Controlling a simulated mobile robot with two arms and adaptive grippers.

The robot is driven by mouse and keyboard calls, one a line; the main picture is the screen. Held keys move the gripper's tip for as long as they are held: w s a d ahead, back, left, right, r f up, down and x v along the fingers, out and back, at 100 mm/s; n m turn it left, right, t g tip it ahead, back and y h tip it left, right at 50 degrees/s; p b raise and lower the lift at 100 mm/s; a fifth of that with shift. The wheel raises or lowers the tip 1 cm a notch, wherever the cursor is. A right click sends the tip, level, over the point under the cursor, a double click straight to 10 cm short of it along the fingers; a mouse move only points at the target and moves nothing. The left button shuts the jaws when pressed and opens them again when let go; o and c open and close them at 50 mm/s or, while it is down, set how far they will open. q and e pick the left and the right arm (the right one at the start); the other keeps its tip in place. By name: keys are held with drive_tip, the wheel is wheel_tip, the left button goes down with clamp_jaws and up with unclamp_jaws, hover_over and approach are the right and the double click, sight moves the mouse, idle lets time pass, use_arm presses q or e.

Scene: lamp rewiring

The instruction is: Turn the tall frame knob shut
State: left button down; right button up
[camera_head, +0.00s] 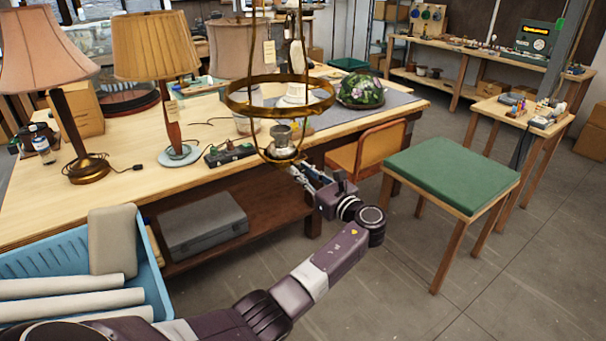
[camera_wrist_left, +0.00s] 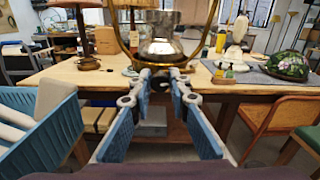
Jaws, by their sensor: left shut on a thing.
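The tall brass frame (camera_head: 238,108) hangs in front of the workbench, with a wide ring and a metal cup (camera_head: 281,134) low inside it. The frame also shows in the left wrist view (camera_wrist_left: 207,40), its cup (camera_wrist_left: 160,48) just beyond my fingertips. My left gripper (camera_head: 296,168) reaches the bottom of the frame from below right. In the left wrist view its fingertips (camera_wrist_left: 161,74) are close together, shut on the frame's small knob under the cup. The knob is mostly hidden by the fingers, and I cannot tell how far it is turned. My right gripper is not in view.
The workbench (camera_head: 110,205) behind holds several lamps, a small dark box (camera_head: 229,154) and a floral glass shade (camera_head: 361,91). A blue crate (camera_head: 158,283) stands at lower left. A green-topped stool (camera_head: 452,176) and orange chair (camera_head: 382,142) stand to the right.

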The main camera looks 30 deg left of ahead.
use_arm(q)
drive_tip(key=shift+s+f+n+b, duration=0.1)
drive_tip(key=shift+n+b, duration=8.1)
drive_tip(key=shift+n, duration=0.3)
drive_tip(key=c, duration=1.8)
unclamp_jaws()
drive_tip(key=v, duration=1.2)
